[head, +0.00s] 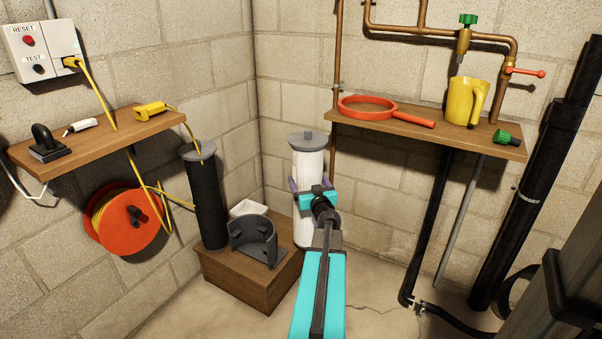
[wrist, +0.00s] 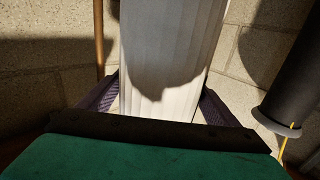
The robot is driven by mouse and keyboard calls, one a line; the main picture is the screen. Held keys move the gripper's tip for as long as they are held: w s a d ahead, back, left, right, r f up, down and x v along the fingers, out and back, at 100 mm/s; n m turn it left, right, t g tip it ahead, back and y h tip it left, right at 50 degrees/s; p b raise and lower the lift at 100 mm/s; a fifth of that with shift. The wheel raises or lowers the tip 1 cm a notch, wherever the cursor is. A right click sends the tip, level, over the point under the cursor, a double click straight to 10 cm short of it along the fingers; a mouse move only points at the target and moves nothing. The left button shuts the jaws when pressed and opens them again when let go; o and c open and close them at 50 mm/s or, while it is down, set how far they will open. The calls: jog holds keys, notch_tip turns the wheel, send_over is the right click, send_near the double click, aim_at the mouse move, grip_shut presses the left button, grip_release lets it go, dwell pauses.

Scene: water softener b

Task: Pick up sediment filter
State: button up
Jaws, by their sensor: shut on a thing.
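The sediment filter appears to be the white pleated cylinder with a grey cap (head: 307,158), upright in the middle of the head view. My gripper (head: 312,190) is shut on it around the middle of its height, with a purple finger on each side. In the wrist view, the white pleated cylinder (wrist: 165,55) fills the middle between the two purple fingers of my gripper (wrist: 160,103). My arm hides part of its lower half in the head view. I cannot tell whether its base is clear of the surface below.
A black cylinder (head: 210,205) stands on a wooden box (head: 250,275), beside a dark curved holder (head: 256,240). A shelf (head: 440,130) with a red ring-shaped tool (head: 367,106) and yellow jug (head: 464,103) is at right. Another shelf (head: 90,140) and an orange reel (head: 112,228) are left.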

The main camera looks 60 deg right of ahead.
aim_at(312, 183)
jog(key=shift+s+a+r+p, duration=0.1)
jog(key=shift+s+a+p, duration=0.25)
jog(key=shift+s, duration=0.4)
jog(key=shift+s+a+r+p, duration=0.1)
jog(key=shift+s+a, duration=0.3)
jog(key=shift+s, duration=0.35)
jog(key=shift+w+a, duration=0.1)
